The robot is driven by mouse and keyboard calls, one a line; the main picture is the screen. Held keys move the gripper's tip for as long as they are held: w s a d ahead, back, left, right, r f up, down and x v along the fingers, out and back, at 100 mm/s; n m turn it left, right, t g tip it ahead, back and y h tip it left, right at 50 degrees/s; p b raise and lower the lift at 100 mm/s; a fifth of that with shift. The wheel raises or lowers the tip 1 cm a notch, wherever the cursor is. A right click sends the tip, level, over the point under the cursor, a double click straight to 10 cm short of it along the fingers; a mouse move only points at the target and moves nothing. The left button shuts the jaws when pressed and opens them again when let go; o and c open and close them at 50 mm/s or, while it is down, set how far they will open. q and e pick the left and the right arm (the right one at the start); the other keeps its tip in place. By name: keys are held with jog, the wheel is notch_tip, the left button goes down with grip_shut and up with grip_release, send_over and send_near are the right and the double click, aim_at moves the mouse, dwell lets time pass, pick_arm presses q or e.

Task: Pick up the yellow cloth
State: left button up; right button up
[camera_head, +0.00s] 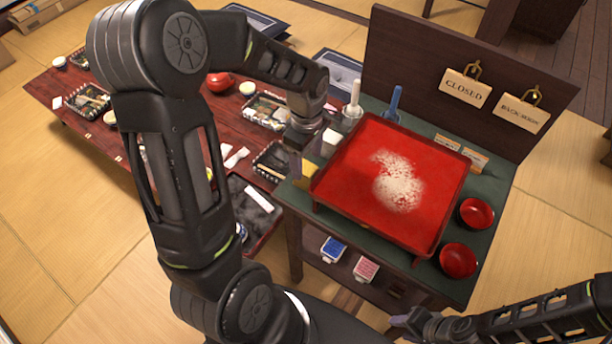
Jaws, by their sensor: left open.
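A small piece of the yellow cloth (309,170) shows on the green-topped stand, at the left of the red tray. The rest of the cloth may be hidden by my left gripper. My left gripper (297,166) points down right beside the cloth, with its fingers open. I cannot tell whether the fingers touch the cloth or straddle it. My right gripper (401,321) is low in the picture, in front of the stand and away from the cloth; its jaw state is unclear.
The red tray (335,188) with white powder fills most of the stand. Two red bowls (477,213) (458,260) stand at its right. A white bottle (353,98) and a blue-handled tool (394,103) stand behind. The low wooden table (55,85) at left holds several lunch trays.

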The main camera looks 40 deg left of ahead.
aim_at(306, 168)
pick_arm(q)
notch_tip(306, 168, down, 4)
jog(key=shift+a+f+p, duration=0.1)
jog(key=shift+f+p, duration=0.15)
jog(key=shift+p, duration=0.2)
jog(key=shift+c, duration=0.5)
grip_shut()
